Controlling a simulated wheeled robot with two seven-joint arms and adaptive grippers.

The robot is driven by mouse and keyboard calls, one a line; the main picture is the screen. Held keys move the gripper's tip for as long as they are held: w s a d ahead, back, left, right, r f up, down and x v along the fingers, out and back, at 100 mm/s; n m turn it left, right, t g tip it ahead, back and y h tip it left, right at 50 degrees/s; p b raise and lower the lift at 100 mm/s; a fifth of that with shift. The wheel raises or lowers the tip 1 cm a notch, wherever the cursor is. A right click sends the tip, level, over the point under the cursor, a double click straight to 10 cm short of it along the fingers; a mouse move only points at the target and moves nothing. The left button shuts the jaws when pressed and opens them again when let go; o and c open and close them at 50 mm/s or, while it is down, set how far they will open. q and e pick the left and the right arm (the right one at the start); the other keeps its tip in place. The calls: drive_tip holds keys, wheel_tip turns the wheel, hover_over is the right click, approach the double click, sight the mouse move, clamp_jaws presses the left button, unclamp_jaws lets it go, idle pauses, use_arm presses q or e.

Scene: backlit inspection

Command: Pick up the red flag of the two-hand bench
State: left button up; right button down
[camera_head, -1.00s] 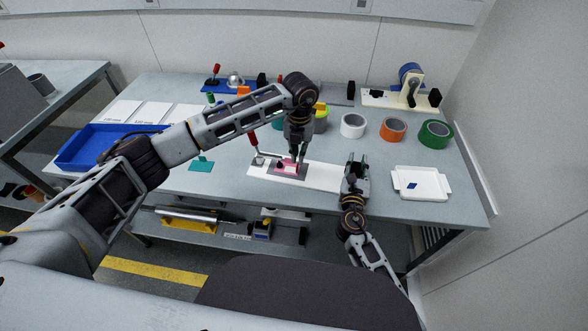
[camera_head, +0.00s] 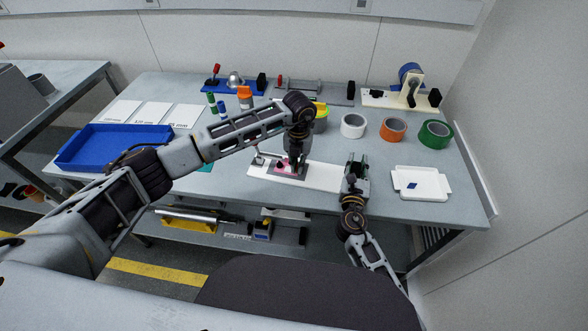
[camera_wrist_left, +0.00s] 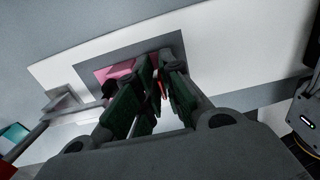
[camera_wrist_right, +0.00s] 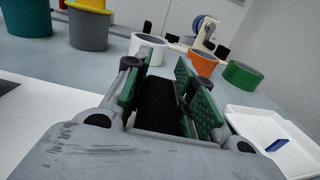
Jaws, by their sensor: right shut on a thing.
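My left gripper (camera_head: 293,166) points down over the pink-lit patch (camera_wrist_left: 117,71) on a grey plate. Its fingertips (camera_wrist_left: 158,68) are close together in the left wrist view, with a sliver of red (camera_wrist_left: 163,88) between them. That sliver may be the red flag; its full shape is hidden by the fingers, and whether they touch it is unclear. My right gripper (camera_head: 356,172) is at the right end of the white board (camera_head: 322,177). In the right wrist view it is shut on a black block (camera_wrist_right: 158,102).
A white tray (camera_head: 431,195) with a blue piece stands right. White, orange (camera_head: 393,130) and green rolls (camera_head: 435,135) stand behind. A blue tray (camera_head: 85,158) is at left. Fixtures line the back edge. My left arm crosses the bench.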

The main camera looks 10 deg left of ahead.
drive_tip(key=shift+f, duration=0.2)
use_arm(q)
clamp_jaws()
wheel_tip(320, 180, up, 10)
idle(0.8)
drive_tip(key=shift+w+f, duration=0.1)
use_arm(e)
drive_tip(key=c, duration=1.1)
unclamp_jaws()
drive_tip(key=shift+r, duration=0.1)
drive_tip(key=shift+r, duration=0.2)
